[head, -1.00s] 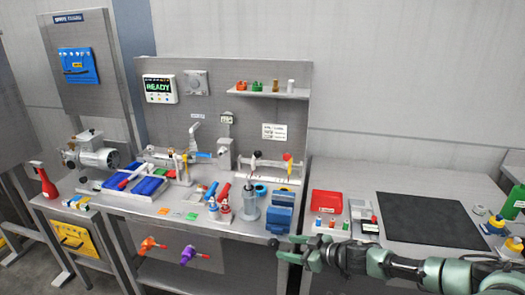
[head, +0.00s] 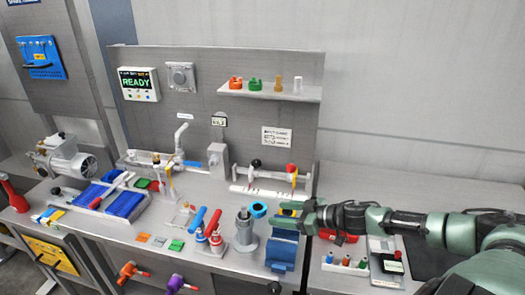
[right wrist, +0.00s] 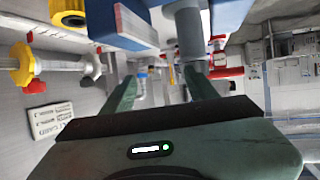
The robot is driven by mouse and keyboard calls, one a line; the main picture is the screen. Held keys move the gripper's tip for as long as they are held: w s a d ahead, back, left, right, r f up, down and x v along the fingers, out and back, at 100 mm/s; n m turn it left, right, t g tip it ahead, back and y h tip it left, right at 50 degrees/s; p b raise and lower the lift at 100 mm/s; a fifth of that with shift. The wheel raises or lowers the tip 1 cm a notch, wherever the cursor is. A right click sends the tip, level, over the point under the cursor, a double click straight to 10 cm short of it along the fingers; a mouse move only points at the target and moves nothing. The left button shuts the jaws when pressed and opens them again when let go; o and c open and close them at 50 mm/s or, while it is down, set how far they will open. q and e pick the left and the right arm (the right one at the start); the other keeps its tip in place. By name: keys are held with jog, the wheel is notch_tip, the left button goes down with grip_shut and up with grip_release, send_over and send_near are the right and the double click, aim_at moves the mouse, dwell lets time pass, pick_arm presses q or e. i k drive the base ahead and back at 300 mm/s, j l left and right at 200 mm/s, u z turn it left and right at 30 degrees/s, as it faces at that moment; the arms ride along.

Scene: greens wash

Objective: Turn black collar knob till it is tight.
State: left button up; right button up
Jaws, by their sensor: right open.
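A black round knob (head: 255,163) tops a fitting on the pipe rack at the back of the bench, left of a red knob (head: 291,168). A grey upright cylinder (head: 245,232) with a dark top stands nearer the front. I cannot tell which black part is the collar knob. My right gripper (head: 285,212) is over the blue block (head: 282,252), right of the cylinder, and touches no knob that I can see. In the right wrist view its two green fingers (right wrist: 160,85) are apart with nothing gripped. My left gripper is out of view.
A red bin (head: 338,236) is under my right arm. A shelf (head: 270,93) holds small caps. The wall display (head: 138,84) reads READY.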

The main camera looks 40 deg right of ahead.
aim_at(256, 163)
jog(key=i+l, duration=0.7)
jog(key=l, duration=0.1)
